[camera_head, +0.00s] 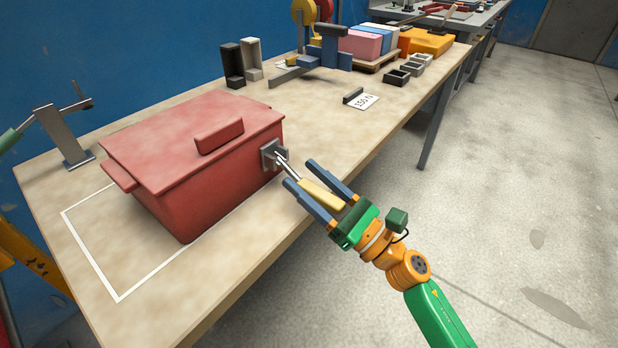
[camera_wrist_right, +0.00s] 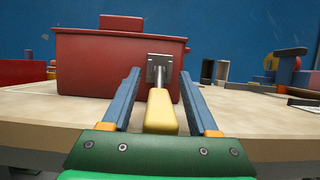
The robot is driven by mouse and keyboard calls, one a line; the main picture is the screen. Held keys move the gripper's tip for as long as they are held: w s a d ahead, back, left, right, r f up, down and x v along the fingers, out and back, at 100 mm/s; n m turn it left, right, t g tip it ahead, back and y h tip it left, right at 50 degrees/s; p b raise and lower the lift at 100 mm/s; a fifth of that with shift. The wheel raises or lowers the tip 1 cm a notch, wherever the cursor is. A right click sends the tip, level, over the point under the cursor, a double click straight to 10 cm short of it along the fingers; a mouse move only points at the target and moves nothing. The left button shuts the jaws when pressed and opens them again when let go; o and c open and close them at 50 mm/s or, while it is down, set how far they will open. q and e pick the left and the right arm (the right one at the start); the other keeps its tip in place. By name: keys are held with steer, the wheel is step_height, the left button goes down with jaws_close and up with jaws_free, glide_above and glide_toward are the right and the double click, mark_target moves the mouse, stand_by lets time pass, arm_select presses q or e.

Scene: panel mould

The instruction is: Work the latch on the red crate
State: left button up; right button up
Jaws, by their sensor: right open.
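The red crate (camera_head: 205,160) stands on the wooden table with its lid closed, partly over a white outlined rectangle. It also shows in the right wrist view (camera_wrist_right: 105,65). A grey latch plate (camera_head: 270,153) is on its right side, and a metal rod with a yellow handle (camera_head: 322,194) sticks out from it. My right gripper (camera_head: 308,172) is open, with one blue finger on each side of the handle. In the wrist view the yellow handle (camera_wrist_right: 160,112) lies between the fingers, with gaps on both sides. My left gripper is not in view.
A grey bracket with a lever (camera_head: 62,135) stands at the table's left. Black and grey blocks (camera_head: 240,62), a blue stand (camera_head: 318,50), small trays (camera_head: 408,70) and a label card (camera_head: 362,101) are behind. The table's front edge runs under my right gripper.

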jaws_close()
stand_by(1.3)
